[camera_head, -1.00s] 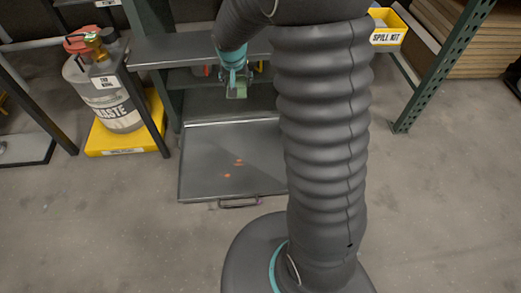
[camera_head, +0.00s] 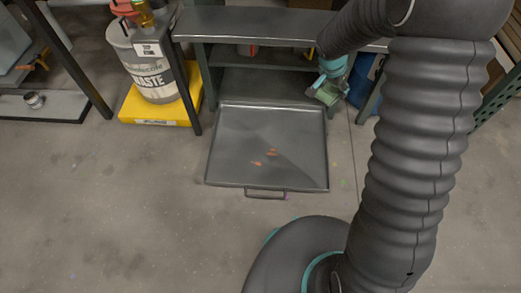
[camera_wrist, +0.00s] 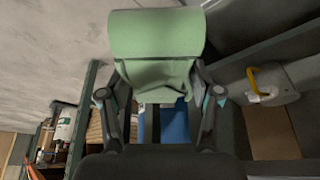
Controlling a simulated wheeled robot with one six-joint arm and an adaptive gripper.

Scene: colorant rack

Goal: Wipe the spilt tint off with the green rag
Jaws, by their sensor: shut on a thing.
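Orange spots of spilt tint (camera_head: 265,157) lie near the middle of a dark grey tray (camera_head: 230,175) that is pulled out low in front of the shelf unit. My gripper (camera_head: 327,93) is above and beyond the tray's back right corner, apart from the spots. It is shut on the green rag (camera_wrist: 155,35), which fills the upper middle of the wrist view between the fingers (camera_wrist: 160,97). In the head view the rag is small and partly hidden by the gripper.
Grey shelves (camera_head: 250,58) stand behind the tray. A waste can (camera_head: 148,65) sits on a yellow base (camera_head: 130,105) to the left, beside a dark post. A handle (camera_head: 266,193) juts from the tray's front. The concrete floor left of the tray is clear.

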